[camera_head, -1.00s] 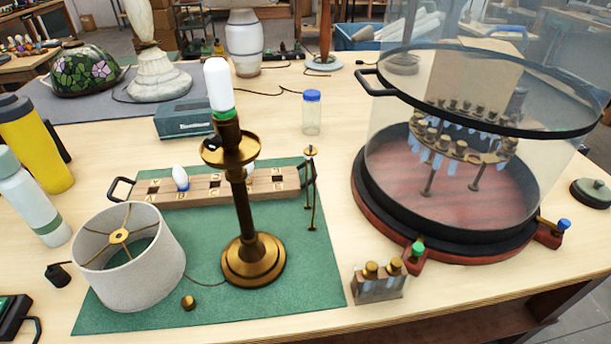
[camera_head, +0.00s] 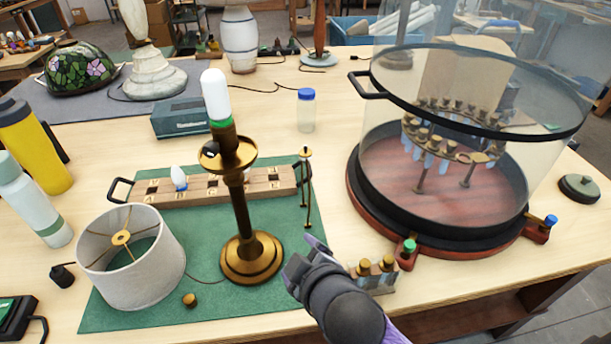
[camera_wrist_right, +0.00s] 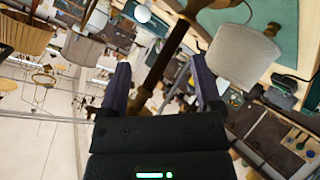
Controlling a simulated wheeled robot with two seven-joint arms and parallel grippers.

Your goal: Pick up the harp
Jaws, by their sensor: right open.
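The harp (camera_head: 305,188) is a thin brass frame with a small knob on top. It stands upright at the right end of the wooden lettered rack, at the mat's right edge. My right gripper (camera_head: 303,259) has come in from the bottom, in front of the harp and right of the brass lamp's base. It is open and apart from the harp. In the right wrist view the open fingers (camera_wrist_right: 160,85) show with the brass lamp stem (camera_wrist_right: 160,68) beyond them. I cannot make out the harp there. My left gripper is not in view.
The brass lamp (camera_head: 240,205) with a white bulb stands on the green mat (camera_head: 135,317), beside the lampshade (camera_head: 130,268). The wooden rack (camera_head: 232,184) lies behind it. A small brass-capped block (camera_head: 385,276) is right of my gripper. A large glass drum (camera_head: 450,165) stands further right.

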